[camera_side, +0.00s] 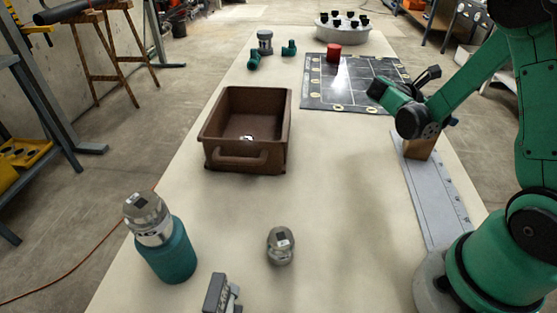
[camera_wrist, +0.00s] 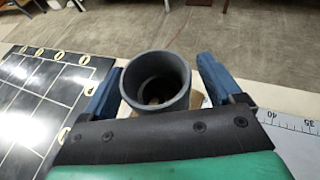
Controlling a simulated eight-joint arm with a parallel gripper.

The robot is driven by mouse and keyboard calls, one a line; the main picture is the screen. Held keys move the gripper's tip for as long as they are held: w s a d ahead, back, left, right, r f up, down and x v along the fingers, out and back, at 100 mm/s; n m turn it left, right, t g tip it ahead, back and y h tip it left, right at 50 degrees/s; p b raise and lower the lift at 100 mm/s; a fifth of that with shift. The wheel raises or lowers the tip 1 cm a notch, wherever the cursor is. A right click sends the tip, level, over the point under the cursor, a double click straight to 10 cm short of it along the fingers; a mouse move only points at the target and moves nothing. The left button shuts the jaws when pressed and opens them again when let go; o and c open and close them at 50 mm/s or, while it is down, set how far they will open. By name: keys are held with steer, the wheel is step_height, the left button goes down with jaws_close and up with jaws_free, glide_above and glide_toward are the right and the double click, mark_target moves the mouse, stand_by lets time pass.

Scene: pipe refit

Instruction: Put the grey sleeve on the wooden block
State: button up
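The grey sleeve (camera_wrist: 157,70) is a short open tube, upright between the two blue fingers of my gripper (camera_wrist: 161,66) in the wrist view. A narrow gap shows beside the right finger, and the left finger is very close to the sleeve wall. The wooden block (camera_side: 420,148) stands on the grey ruler strip under my wrist in the side view. Pale wood also shows behind and below the sleeve in the wrist view (camera_wrist: 197,99). The sleeve appears to be over the block; whether it rests on it is hidden. My arm hides the sleeve in the side view.
A ruler strip (camera_side: 436,200) runs along the table's right side. A dark marked board (camera_side: 315,92) bears a red cylinder (camera_side: 333,53). A brown bin (camera_side: 282,135) stands mid-table. A teal bottle-like part (camera_side: 170,255) and a metal fitting (camera_side: 281,246) stand nearer.

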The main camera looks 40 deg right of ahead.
steer(key=shift+r, duration=0.1)
steer(key=w+a+r+m+t+y, duration=0.1)
steer(key=a+m+t+y, duration=0.5)
steer(key=a, duration=0.6)
steer(key=w+a+r+m+t+y, duration=0.2)
steer(key=a+m+t+y, duration=0.4)
steer(key=a, duration=0.7)
steer(key=shift+w+r+m+y, duration=0.25)
steer(key=shift+r+m+y, duration=0.05)
steer(key=shift+r+m, duration=0.5)
steer(key=shift+o, duration=0.3)
steer(key=shift+f, duration=0.1)
